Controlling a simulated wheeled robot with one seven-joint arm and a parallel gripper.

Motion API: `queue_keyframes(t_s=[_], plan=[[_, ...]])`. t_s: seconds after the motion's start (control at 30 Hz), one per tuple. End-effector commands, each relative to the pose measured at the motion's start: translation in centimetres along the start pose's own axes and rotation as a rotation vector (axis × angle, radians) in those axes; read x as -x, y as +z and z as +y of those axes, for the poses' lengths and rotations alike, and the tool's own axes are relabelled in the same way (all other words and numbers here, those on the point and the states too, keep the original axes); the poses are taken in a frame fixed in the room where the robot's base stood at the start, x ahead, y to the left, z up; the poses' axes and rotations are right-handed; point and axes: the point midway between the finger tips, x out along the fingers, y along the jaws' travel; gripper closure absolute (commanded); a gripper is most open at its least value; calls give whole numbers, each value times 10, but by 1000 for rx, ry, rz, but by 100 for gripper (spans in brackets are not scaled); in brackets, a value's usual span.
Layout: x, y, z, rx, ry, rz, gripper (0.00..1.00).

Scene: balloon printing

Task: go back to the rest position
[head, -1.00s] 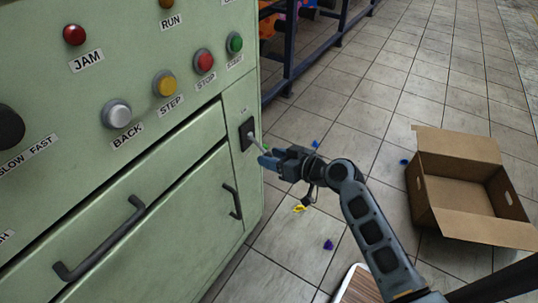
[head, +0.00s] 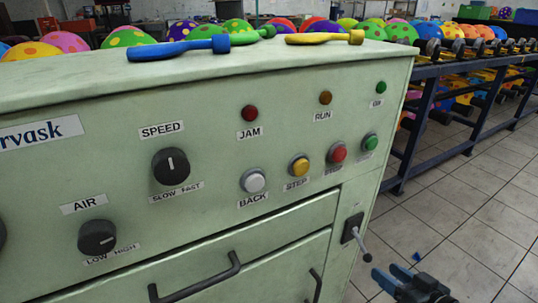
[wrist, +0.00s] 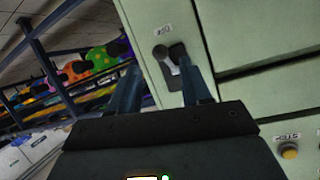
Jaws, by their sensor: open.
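My gripper (head: 391,276) is at the bottom right of the head view, just below and right of the lever switch (head: 353,233) on the green machine's side panel. Its two blue fingers are apart with nothing held between them. In the wrist view my gripper (wrist: 156,75) also shows spread fingers, with the lever switch (wrist: 167,60) beyond them. The lever's handle slants down and to the right in the head view. A small gap seems to lie between the handle and the fingertips. Most of my arm is out of the head view.
The green machine (head: 120,160) fills the left and middle, with knobs, buttons and drawer handles. Blue, green and yellow tools (head: 325,38) lie on its top. A dark blue rack (head: 405,150) with colourful balloons stands to the right. Tiled floor (head: 480,215) is open at right.

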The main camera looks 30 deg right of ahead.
Motion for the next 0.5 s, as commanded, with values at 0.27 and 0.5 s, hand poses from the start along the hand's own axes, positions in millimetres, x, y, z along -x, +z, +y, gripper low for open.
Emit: queue_keyframes(t_s=[0.27, 0.5], plan=[[18, 26, -21, 6, 32, -46, 52], [84, 65, -69, 62, 108, -97, 52]])
